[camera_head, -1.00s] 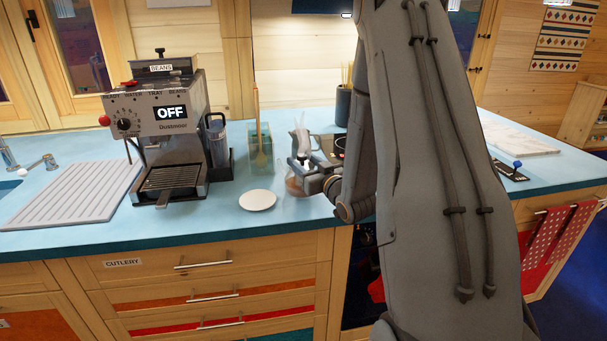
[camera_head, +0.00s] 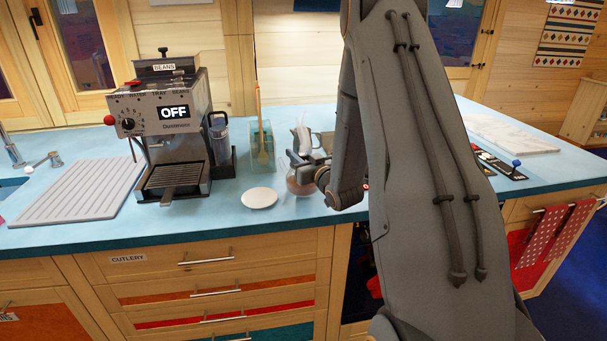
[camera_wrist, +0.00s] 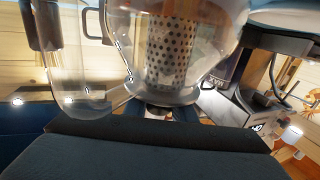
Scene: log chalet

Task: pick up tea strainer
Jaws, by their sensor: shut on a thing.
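The tea strainer (camera_wrist: 170,50) is a perforated metal cylinder seen inside a clear glass pot (camera_wrist: 212,52) in the wrist view. The pot (camera_head: 298,184), with amber tint, stands on the blue counter in the head view, right of a white saucer. My gripper (camera_head: 306,164) is at the top of the pot. In the wrist view my gripper (camera_wrist: 170,114) is shut at the strainer's near end, where a small fitting shows between the fingers. The exact contact is partly hidden. The strainer still shows within the glass.
The white saucer (camera_head: 259,198) lies close left of the pot. A white spouted vessel (camera_head: 301,138) and a grey mug (camera_head: 327,143) stand behind. A glass holder with a wooden spoon (camera_head: 262,155) and the coffee machine (camera_head: 172,130) stand left. Counter in front is clear.

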